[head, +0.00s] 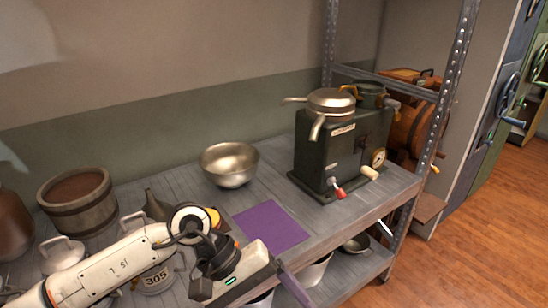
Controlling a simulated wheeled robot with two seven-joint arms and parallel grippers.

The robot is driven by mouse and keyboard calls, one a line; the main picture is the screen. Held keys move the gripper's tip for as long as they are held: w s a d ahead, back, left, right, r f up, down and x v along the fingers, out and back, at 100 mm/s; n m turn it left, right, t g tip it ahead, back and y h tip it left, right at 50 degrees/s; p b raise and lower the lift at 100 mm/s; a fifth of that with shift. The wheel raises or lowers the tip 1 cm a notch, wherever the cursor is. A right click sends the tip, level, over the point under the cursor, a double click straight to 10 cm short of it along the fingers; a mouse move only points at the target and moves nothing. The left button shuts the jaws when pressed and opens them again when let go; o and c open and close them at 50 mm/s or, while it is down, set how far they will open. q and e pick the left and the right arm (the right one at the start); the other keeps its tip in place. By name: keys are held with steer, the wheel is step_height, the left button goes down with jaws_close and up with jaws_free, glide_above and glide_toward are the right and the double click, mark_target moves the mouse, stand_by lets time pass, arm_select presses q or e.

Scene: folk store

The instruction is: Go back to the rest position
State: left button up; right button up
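My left arm comes in from the lower left over the front of the grey shelf (350,205). My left gripper (292,286) points down to the right at the shelf's front edge. A single dark finger shape shows, so I cannot tell whether it is open or shut. I see nothing clearly held in it. My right gripper is not in view.
A metal bowl (229,165) stands behind a flat purple mat (271,226). A dark green machine (340,150) with levers stands at the shelf's right end, by a metal post (448,90). A wooden tub (78,203) and cans crowd the left. Wooden floor (490,240) is clear at right.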

arm_select(q)
steer(key=s+d+r+n+g+h, duration=0.1)
steer(key=s+d+r+n+h, duration=0.3)
steer(key=d+r+n+h, duration=0.25)
steer(key=w+d+r+n+t+h, duration=0.3)
steer(key=r+n+t+h, duration=0.25)
steer(key=n, duration=0.75)
steer(key=w+a+f+n+t+y, duration=0.1)
steer(key=w+a+f+n+t, duration=0.2)
steer(key=n+t, duration=0.45)
steer(key=w+a+f+n+t+y, duration=0.1)
steer(key=w+a+n+t, duration=0.3)
steer(key=n, duration=0.6)
steer(key=a+f+n+t+y, duration=0.2)
steer(key=a+f+n+y, duration=1.1)
steer(key=n, duration=0.5)
steer(key=s+a+f+n+g+y, duration=0.1)
steer(key=s+a+f+n+g, duration=0.2)
steer(key=s+f+n, duration=0.3)
steer(key=s+a+f+n+g, duration=0.2)
steer(key=s+f+n, duration=0.4)
steer(key=f, duration=0.5)
steer(key=s+a, duration=0.1)
steer(key=s, duration=0.1)
steer(key=shift+s+a+f+g+y, duration=0.25)
steer(key=shift+s+a+g+y, duration=0.1)
steer(key=shift+a+g+y, duration=0.05)
